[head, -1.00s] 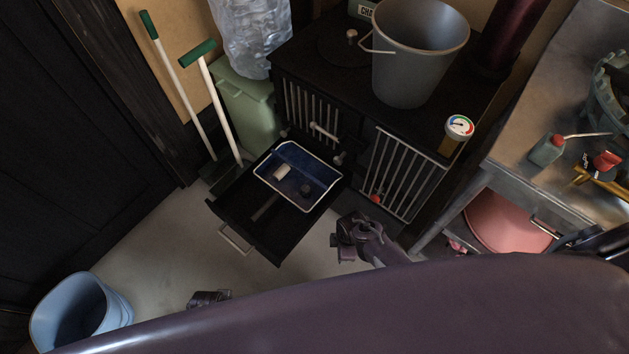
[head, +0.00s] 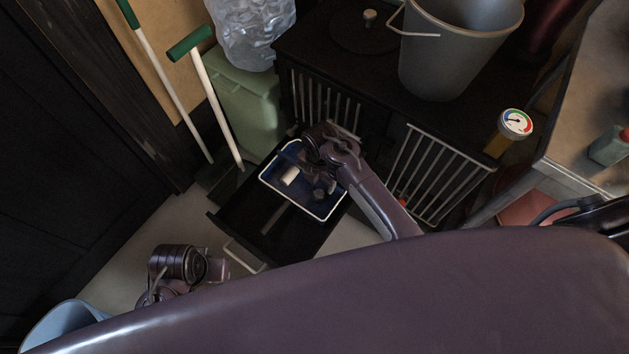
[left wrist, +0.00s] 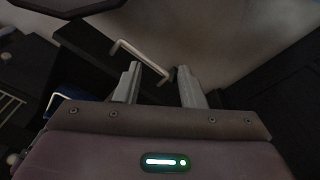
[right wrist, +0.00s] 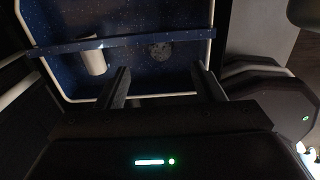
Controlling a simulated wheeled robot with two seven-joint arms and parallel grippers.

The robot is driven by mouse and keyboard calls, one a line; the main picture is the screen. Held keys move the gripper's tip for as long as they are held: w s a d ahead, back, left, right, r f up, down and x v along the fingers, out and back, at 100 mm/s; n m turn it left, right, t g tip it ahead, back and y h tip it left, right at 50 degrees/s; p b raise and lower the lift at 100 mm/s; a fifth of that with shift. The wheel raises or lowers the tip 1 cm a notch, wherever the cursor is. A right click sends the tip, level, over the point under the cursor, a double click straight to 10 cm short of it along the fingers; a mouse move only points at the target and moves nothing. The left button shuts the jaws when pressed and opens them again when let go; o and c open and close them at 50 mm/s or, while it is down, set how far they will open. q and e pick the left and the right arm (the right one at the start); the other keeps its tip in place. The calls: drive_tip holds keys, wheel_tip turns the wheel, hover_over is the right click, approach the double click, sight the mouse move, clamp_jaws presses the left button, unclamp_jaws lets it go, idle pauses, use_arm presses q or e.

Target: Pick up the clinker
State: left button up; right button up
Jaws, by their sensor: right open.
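A dark, rough, roundish lump, which looks like the clinker (head: 318,194), lies in a blue speckled tray with a white rim (head: 325,217). In the right wrist view the clinker (right wrist: 160,50) lies beyond the fingertips, roughly between their lines. My right gripper (head: 300,158) is over the tray in the head view; its fingers (right wrist: 161,78) are apart with nothing between them. My left gripper (head: 220,269) is low near the drawer's front; in the left wrist view its fingers (left wrist: 160,72) are apart and empty.
A white cylinder (head: 290,176) lies in the tray left of the clinker. The tray sits in an open black drawer (head: 232,217) with a pale handle (head: 245,257). A grey bucket (head: 450,55) stands on the black stove. A green bin (head: 245,105) stands behind the drawer.

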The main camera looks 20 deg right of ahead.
sight(319, 193)
drive_tip(key=shift+a+f+b, duration=0.15)
drive_tip(key=shift+f+b, duration=0.15)
drive_tip(key=shift+f, duration=1.15)
wheel_tip(319, 193, down, 4)
drive_tip(key=shift+r+b, duration=0.1)
drive_tip(key=shift+b, duration=1)
drive_tip(key=shift+f, duration=0.4)
use_arm(q)
drive_tip(key=d, duration=0.1)
drive_tip(key=r+t, duration=0.1)
drive_tip(key=d, duration=0.1)
drive_tip(key=shift+w+d+r+m+t+h, duration=0.3)
drive_tip(key=shift+w+h, duration=0.05)
drive_tip(key=shift+h, duration=0.05)
use_arm(e)
drive_tip(key=shift+s, duration=0.1)
drive_tip(key=c, duration=0.4)
use_arm(q)
drive_tip(key=shift+r, duration=0.15)
use_arm(e)
drive_tip(key=c, duration=0.7)
